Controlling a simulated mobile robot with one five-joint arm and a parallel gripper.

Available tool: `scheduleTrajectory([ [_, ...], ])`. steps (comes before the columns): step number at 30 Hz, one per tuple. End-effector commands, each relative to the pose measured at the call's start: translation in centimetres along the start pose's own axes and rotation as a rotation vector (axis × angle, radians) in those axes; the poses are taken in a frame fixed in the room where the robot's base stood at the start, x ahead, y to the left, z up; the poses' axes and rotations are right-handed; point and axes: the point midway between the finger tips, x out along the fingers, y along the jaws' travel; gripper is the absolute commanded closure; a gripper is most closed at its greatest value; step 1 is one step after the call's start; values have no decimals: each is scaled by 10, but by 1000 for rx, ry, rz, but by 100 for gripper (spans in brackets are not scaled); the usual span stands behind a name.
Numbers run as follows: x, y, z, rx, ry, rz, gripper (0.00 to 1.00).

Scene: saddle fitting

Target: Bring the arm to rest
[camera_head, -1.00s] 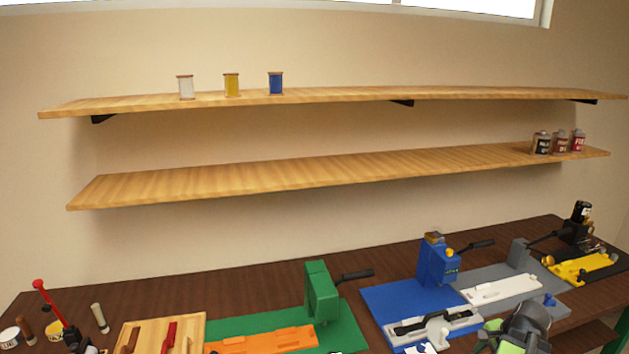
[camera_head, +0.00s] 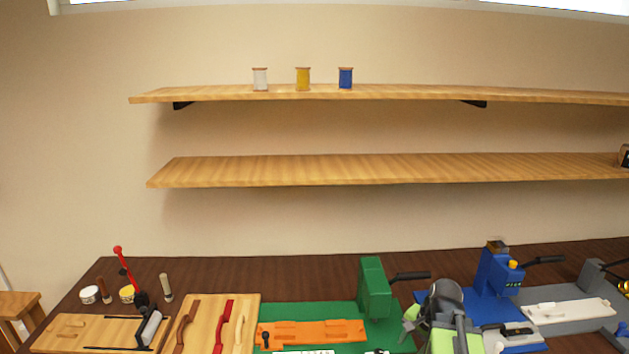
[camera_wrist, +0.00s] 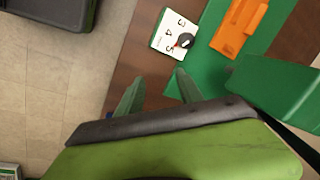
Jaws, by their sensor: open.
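My gripper (camera_wrist: 155,92) shows in the wrist view with its two green fingers apart and nothing between them. It hangs over the front edge of the dark bench (camera_wrist: 133,52), near the green base plate (camera_wrist: 205,55). In the head view my green and grey arm (camera_head: 445,318) stands in front of the bench, between the green machine (camera_head: 374,288) and the blue machine (camera_head: 495,272). The fingertips are hidden in the head view.
An orange fixture (camera_head: 310,333) lies on the green plate. A white number dial (camera_wrist: 174,37) is close to my fingers. Wooden boards (camera_head: 85,335) with tools lie at left. Two shelves (camera_head: 390,170) hang above. Tiled floor (camera_wrist: 55,90) in front of the bench is partly clear.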

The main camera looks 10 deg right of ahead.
Motion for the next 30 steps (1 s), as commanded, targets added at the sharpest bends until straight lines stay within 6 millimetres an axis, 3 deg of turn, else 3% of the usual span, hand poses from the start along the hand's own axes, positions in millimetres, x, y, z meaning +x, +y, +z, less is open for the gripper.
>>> scheduleTrajectory([
  [1,8,-29,30,-105,-18,16,56],
  [4,18,-68,82,-304,-48,51,56],
  [7,25,-93,126,-493,-71,88,56],
  [11,29,-103,167,-746,-99,153,56],
  [18,24,-82,158,-962,-139,215,56],
  [30,24,-82,157,-969,-139,212,56],
])
